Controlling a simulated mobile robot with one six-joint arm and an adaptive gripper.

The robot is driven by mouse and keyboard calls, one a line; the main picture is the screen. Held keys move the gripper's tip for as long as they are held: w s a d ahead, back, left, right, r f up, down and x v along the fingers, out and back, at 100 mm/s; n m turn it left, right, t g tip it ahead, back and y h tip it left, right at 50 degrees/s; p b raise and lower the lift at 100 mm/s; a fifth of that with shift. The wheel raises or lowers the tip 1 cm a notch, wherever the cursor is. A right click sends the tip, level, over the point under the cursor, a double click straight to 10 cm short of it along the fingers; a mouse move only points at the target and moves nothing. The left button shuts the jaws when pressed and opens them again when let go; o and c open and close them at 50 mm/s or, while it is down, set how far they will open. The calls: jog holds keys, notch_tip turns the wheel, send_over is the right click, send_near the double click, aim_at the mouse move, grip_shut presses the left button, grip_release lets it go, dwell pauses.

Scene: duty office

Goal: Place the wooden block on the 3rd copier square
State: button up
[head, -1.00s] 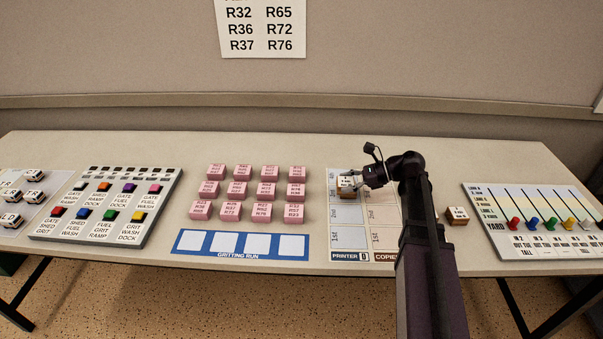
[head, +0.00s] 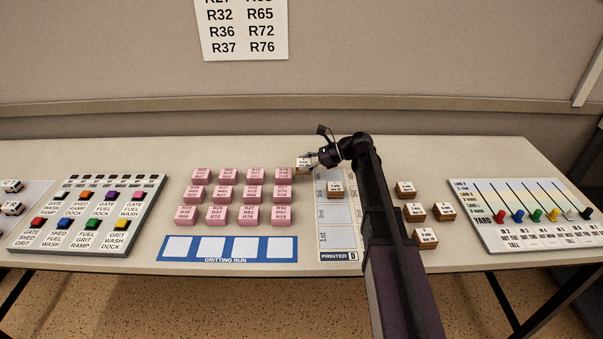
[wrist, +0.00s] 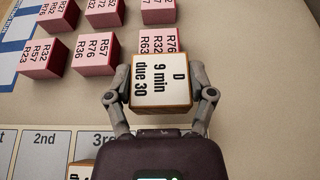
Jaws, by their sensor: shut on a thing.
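My gripper (head: 311,159) is shut on a wooden block (wrist: 161,82) with a white top reading "D 9 min due 30". The held block also shows in the head view (head: 302,163), at the far left edge of the mat beside the pink blocks. I cannot tell its height above the table. The printer and copier mat (head: 338,240) shows its printer column with numbered squares. My arm hides the copier column in the head view. Another wooden block (head: 335,189) is on the upper part of the printer column; it shows partly in the wrist view (wrist: 81,171).
Several wooden blocks (head: 405,188) stand right of my arm. Rows of pink blocks (head: 242,194) lie left of the mat, close to my gripper, above the blue gritting run strip (head: 227,258). A button panel (head: 92,212) is at left, the yard board (head: 530,215) at right.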

jog(key=shift+f, duration=0.1)
jog(key=shift+f+b, duration=1.65)
jog(key=shift+b, duration=0.1)
jog(key=shift+f, duration=0.1)
jog(key=o, duration=1.1)
